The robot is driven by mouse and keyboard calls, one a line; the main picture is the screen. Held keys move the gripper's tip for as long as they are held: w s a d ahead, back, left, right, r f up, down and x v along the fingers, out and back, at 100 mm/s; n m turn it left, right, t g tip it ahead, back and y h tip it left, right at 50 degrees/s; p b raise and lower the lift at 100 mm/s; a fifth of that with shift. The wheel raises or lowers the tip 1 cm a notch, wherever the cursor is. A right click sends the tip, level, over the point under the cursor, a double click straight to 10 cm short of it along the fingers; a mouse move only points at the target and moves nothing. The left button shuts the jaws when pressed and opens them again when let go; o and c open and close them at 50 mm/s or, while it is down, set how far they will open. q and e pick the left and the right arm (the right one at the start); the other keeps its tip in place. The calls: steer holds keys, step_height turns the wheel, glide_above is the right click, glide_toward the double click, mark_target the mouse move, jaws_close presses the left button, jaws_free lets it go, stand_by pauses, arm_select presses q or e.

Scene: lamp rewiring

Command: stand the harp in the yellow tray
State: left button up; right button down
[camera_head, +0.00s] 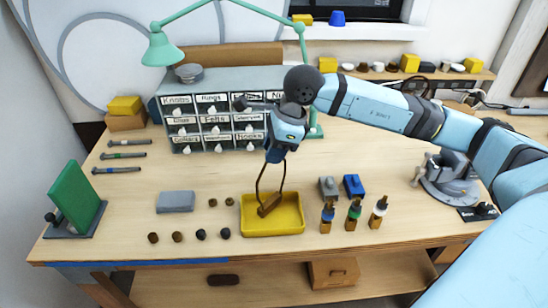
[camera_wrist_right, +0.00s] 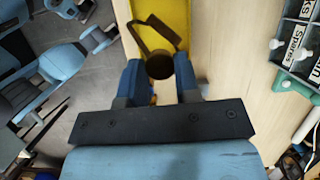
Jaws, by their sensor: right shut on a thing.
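The yellow tray (camera_head: 288,221) lies on the workbench near its front edge. It also shows at the top of the right wrist view (camera_wrist_right: 147,8). The harp, a brown wire loop with a block-like base (camera_head: 268,206), hangs roughly upright from my right gripper (camera_head: 275,158). Its base appears within the tray's outline; I cannot tell whether it touches the tray floor. In the right wrist view the blue fingers close on the harp's round brown end (camera_wrist_right: 159,66), with the loop beyond it. My left gripper is not in view.
A grey block (camera_head: 175,202) and small dark knobs (camera_head: 178,237) lie left of the tray. Lamp sockets (camera_head: 355,212) stand upright close to its right. A labelled drawer cabinet (camera_head: 210,127) stands behind, and a green panel (camera_head: 75,195) stands at the far left.

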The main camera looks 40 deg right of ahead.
step_height(320, 180, down, 3)
steer(key=shift+f, duration=0.1)
steer(key=shift+f, duration=0.15)
steer(key=c, duration=0.8)
jaws_free()
steer(key=shift+c, duration=0.2)
